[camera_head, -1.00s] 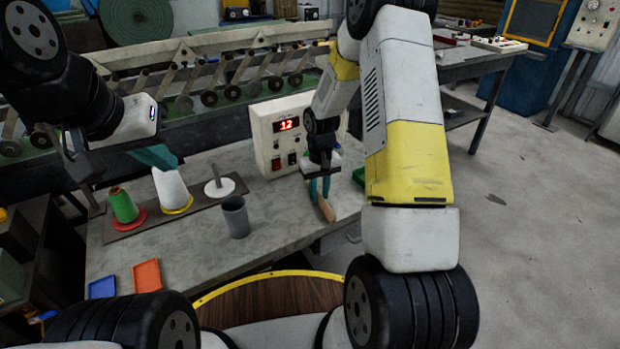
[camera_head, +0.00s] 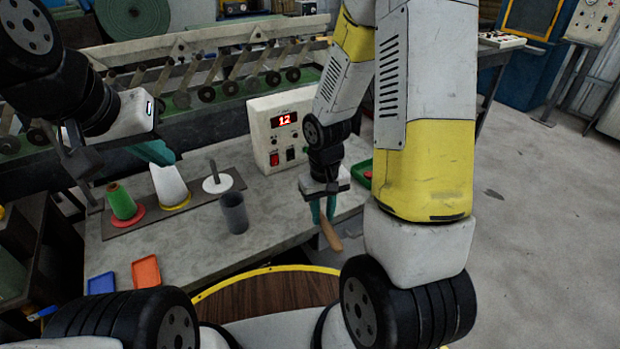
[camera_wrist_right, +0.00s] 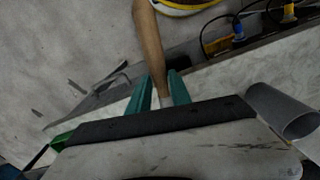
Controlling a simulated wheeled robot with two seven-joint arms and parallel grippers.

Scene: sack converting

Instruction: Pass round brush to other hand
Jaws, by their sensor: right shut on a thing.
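The round brush shows as a wooden handle (camera_head: 330,236) hanging tilted below my right gripper (camera_head: 323,208), near the front edge of the workbench. In the right wrist view the handle (camera_wrist_right: 151,45) runs up from between the teal fingertips of the right gripper (camera_wrist_right: 160,92), which is shut on it. The brush's head cannot be made out. My left gripper (camera_head: 155,152) is at the left, above the bench and close to the white cone, seen from the side. Only teal finger surface shows, and its opening is unclear. The left gripper is well apart from the brush.
A grey cup (camera_head: 234,214) stands on the bench (camera_head: 190,255). Behind it are a green cone (camera_head: 121,203), a white cone (camera_head: 170,186) and a white spindle (camera_head: 216,180). A control box (camera_head: 283,133), blue tray (camera_head: 101,284) and orange tray (camera_head: 146,271) are nearby.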

